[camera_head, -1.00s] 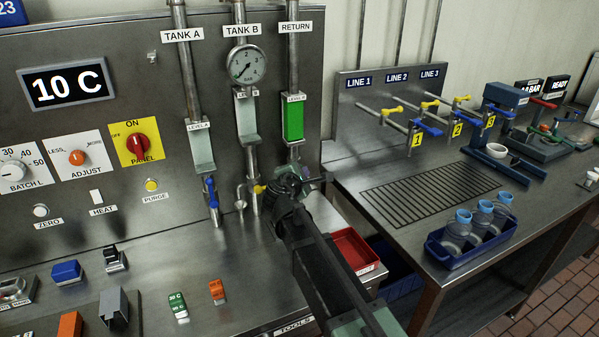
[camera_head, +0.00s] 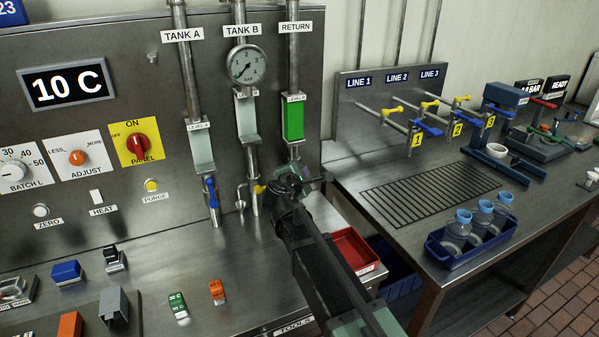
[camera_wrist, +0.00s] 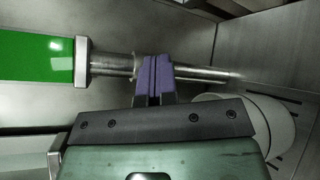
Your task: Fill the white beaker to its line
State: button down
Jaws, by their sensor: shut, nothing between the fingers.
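My gripper (camera_head: 297,179) is at the lower end of the RETURN pipe (camera_head: 292,65). In the wrist view its purple-looking fingertips (camera_wrist: 155,75) are shut together with nothing between them, in front of or against the pipe (camera_wrist: 198,73); I cannot tell if they touch it. The RETURN level glass (camera_head: 293,118) is full of green and also shows in the wrist view (camera_wrist: 35,57). A pale round vessel (camera_wrist: 277,118), which looks like the white beaker, is partly hidden behind my gripper beyond the pipe's end. Its fill line and contents are not visible.
TANK A has a blue lever (camera_head: 211,194), TANK B a yellow handle (camera_head: 260,189). The display (camera_head: 67,84) reads 10 C. A red tray (camera_head: 352,250) lies right of my arm. A blue crate (camera_head: 451,258) with capped bottles stands on the right bench. The left counter front holds small blocks.

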jog(key=shift+w+d, duration=0.2)
jog(key=shift+w, duration=0.15)
jog(key=shift+s+d+f+b, duration=0.45)
jog(key=shift+d+f, duration=0.15)
jog(key=shift+d, duration=0.05)
jog(key=s, duration=0.1)
jog(key=s+d, duration=0.2)
jog(key=s, duration=0.1)
jog(key=shift+d+f, duration=0.15)
jog(key=shift+d, duration=0.1)
dwell(0.3)
jog(key=shift+s+a, duration=0.1)
